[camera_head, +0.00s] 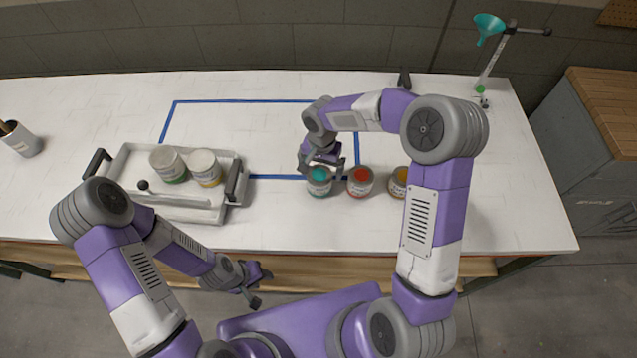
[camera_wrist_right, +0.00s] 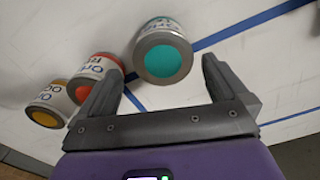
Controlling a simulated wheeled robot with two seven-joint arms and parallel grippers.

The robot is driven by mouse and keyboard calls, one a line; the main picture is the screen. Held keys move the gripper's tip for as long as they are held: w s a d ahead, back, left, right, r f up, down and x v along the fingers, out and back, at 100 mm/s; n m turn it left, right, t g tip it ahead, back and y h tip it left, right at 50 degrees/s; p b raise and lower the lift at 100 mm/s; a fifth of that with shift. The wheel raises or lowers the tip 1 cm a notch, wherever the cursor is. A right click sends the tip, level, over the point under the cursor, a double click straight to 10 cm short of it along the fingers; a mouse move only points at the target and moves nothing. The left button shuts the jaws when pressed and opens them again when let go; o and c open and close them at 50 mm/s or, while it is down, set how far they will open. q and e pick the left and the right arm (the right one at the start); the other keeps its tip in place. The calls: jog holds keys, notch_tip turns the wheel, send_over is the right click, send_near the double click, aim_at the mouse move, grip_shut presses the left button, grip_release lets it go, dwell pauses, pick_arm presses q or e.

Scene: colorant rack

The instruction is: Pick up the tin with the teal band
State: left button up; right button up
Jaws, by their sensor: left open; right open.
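The tin with the teal lid centre (camera_head: 319,181) stands upright on the white table, leftmost of a row of three. It also shows in the right wrist view (camera_wrist_right: 164,58), ahead of the palm and between the two fingertips. My right gripper (camera_head: 321,168) is open right at this tin; its fingers (camera_wrist_right: 160,68) are apart, one on each side, with no clear contact. I cannot tell how far down they reach. My left gripper (camera_head: 255,287) is open and empty, low in front of the table edge.
A red-topped tin (camera_head: 360,181) stands close right of the teal one, then a yellow-orange one (camera_head: 398,182) partly beside my arm. A tray (camera_head: 133,165) with two tins is at left. Blue tape (camera_head: 240,101) outlines a clear area. A funnel stand (camera_head: 490,70) is back right.

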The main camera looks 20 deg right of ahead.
aim_at(320, 180)
jog(key=shift+s+f, duration=0.15)
jog(key=shift+f, duration=0.4)
jog(key=f, duration=0.6)
jog(key=shift+w+a, duration=0.2)
jog(key=shift+a, duration=0.05)
jog(key=shift+c, duration=0.3)
jog(key=shift+r, duration=0.1)
jog(key=c, duration=1)
